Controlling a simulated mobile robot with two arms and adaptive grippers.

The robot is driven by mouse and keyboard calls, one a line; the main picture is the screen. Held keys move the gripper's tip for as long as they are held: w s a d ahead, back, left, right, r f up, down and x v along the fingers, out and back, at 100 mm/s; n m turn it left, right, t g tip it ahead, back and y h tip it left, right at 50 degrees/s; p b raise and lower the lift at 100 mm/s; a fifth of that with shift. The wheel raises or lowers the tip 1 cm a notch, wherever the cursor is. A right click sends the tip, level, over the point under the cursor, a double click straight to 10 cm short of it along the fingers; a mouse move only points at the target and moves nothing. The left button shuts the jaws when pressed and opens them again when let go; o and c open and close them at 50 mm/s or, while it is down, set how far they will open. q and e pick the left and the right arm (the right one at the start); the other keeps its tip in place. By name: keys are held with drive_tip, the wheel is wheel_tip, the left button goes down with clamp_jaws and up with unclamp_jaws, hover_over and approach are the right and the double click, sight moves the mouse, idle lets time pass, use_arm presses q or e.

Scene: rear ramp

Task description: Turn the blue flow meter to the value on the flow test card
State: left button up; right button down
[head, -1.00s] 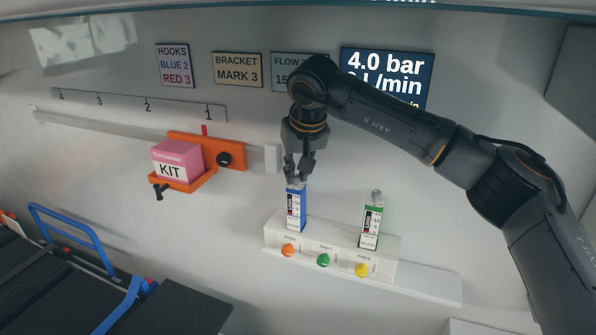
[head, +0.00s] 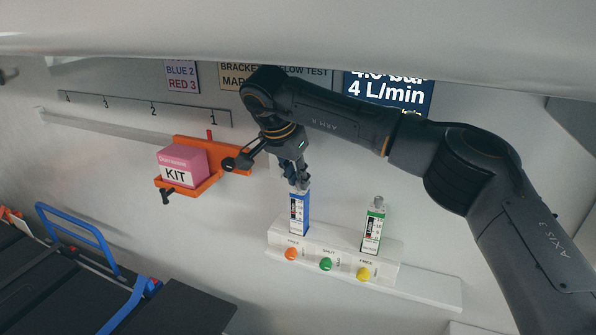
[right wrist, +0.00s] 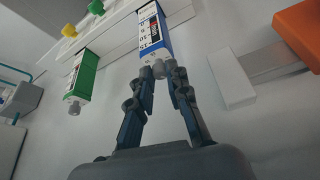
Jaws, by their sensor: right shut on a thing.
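The blue flow meter (head: 299,213) stands upright on the left of a white block on the wall; it also shows in the right wrist view (right wrist: 151,35). My right gripper (head: 297,182) is at its top, with the fingertips (right wrist: 169,70) closed on its small grey knob. My left gripper is not in view.
A green meter (head: 374,228) stands to the right on the same white block (head: 335,242), above orange, green and yellow knobs. An orange bracket (head: 208,186) with a pink kit box (head: 183,166) is at the left. A pale overhead edge crosses the top.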

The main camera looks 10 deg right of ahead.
drive_tip(key=m+p, duration=0.1)
drive_tip(key=m, duration=0.1)
drive_tip(key=m+g+p, duration=0.2)
drive_tip(key=m+p, duration=0.1)
drive_tip(key=shift+w+a+r+m+h, duration=0.2)
drive_tip(key=shift+r+m+h, duration=0.1)
drive_tip(key=shift+h, duration=0.1)
drive_tip(key=m+g+p, duration=0.1)
drive_tip(key=m+p, duration=0.2)
drive_tip(key=shift+w, duration=0.15)
drive_tip(key=shift+f+m+g+p, duration=0.2)
drive_tip(key=shift+m+g+p, duration=0.2)
drive_tip(key=shift+m+p, duration=0.25)
drive_tip(key=shift+m, duration=0.25)
drive_tip(key=shift+d, duration=0.1)
idle(0.3)
drive_tip(key=c, duration=1.3)
unclamp_jaws()
drive_tip(key=shift+f, duration=0.1)
